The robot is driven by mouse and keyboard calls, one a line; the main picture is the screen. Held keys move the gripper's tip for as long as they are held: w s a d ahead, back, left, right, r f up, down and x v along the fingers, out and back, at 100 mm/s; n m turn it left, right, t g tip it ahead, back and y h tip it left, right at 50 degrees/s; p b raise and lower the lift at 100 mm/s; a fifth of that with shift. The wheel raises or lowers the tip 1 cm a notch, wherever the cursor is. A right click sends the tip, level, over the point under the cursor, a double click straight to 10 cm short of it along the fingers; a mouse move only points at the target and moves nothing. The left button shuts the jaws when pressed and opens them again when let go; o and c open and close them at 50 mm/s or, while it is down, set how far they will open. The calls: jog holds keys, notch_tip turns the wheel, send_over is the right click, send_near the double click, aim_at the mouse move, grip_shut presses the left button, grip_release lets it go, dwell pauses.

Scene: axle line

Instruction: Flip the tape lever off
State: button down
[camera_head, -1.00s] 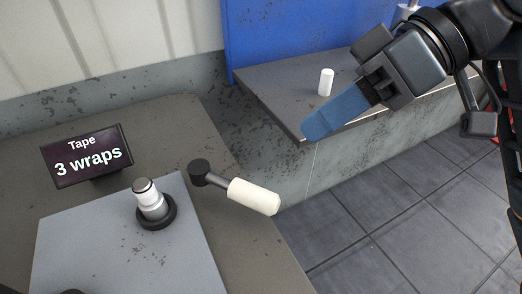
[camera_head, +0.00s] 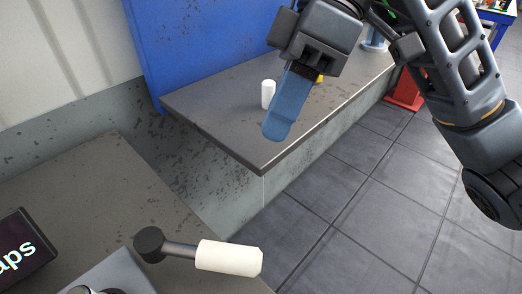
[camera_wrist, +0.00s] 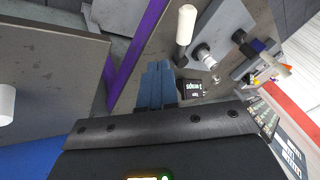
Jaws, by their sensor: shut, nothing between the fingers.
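The tape lever has a white cylindrical handle (camera_head: 228,258) on a dark arm and round dark pivot, at the edge of the near bench in the head view. Its handle points right there. In the wrist view a white-handled lever (camera_wrist: 186,22) shows beyond the fingers, near the top. My gripper (camera_head: 277,130) has blue fingers pressed together, with nothing between them. It points down over the far grey bench, above and to the right of the lever and clearly apart from it. The shut fingers also show in the wrist view (camera_wrist: 157,68).
A dark sign (camera_head: 20,255) is cut off at the left edge. A small white cylinder (camera_head: 268,94) stands on the far bench (camera_head: 215,110), beside my gripper in the picture. A blue panel (camera_head: 200,35) rises behind. Tiled floor (camera_head: 335,205) is open at the right.

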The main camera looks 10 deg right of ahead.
aim_at(198, 253)
jog(key=s+a+f, duration=0.5)
jog(key=s+f, duration=0.1)
jog(key=f, duration=0.2)
jog(key=shift+a+f+b, duration=0.25)
jog(key=shift+b, duration=0.1)
jog(key=shift+s+a, duration=0.1)
